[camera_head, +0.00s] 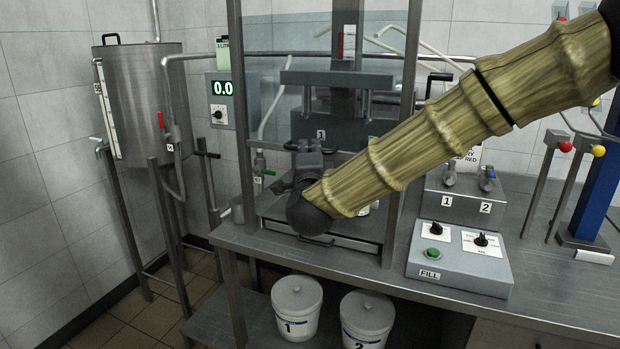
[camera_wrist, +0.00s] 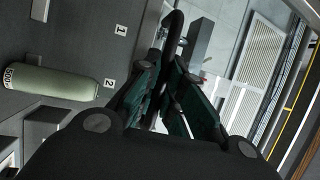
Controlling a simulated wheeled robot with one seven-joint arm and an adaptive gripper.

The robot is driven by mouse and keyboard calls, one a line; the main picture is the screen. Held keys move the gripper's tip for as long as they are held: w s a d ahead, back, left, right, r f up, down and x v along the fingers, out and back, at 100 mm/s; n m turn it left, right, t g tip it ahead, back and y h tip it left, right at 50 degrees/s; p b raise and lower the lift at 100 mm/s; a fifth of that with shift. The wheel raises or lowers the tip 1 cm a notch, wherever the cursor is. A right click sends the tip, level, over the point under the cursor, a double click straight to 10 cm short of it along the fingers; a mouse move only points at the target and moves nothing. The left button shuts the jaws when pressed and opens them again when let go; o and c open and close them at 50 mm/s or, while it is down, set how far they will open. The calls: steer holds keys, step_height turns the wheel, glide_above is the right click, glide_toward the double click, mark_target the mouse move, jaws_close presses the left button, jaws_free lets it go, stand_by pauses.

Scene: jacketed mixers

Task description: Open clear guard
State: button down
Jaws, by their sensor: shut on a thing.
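The clear guard (camera_head: 262,95) is a faintly tinted see-through pane between the steel posts of the mixer station in the head view. Its edges are hard to make out, and I cannot tell exactly how high it sits. My gripper (camera_head: 308,160) is in front of the station, partly hidden by my own wrist. In the wrist view my gripper (camera_wrist: 168,85) has its dark green fingers closed around a black curved bar (camera_wrist: 173,28), which looks like the guard's handle.
A FILL control box (camera_head: 460,255) stands right of the station, with a valve block (camera_head: 462,195) behind it. Two white buckets, 1 (camera_head: 297,300) and 2 (camera_head: 367,315), stand below. A steel tank (camera_head: 130,110) is at left. The wrist view shows a green cylinder (camera_wrist: 55,83).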

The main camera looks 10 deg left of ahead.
steer(key=p, duration=0.2)
glide_toward(310, 105)
steer(key=x, duration=0.5)
steer(key=shift+w, duration=0.15)
steer(key=c, duration=1.5)
jaws_free()
steer(key=v, duration=1.2)
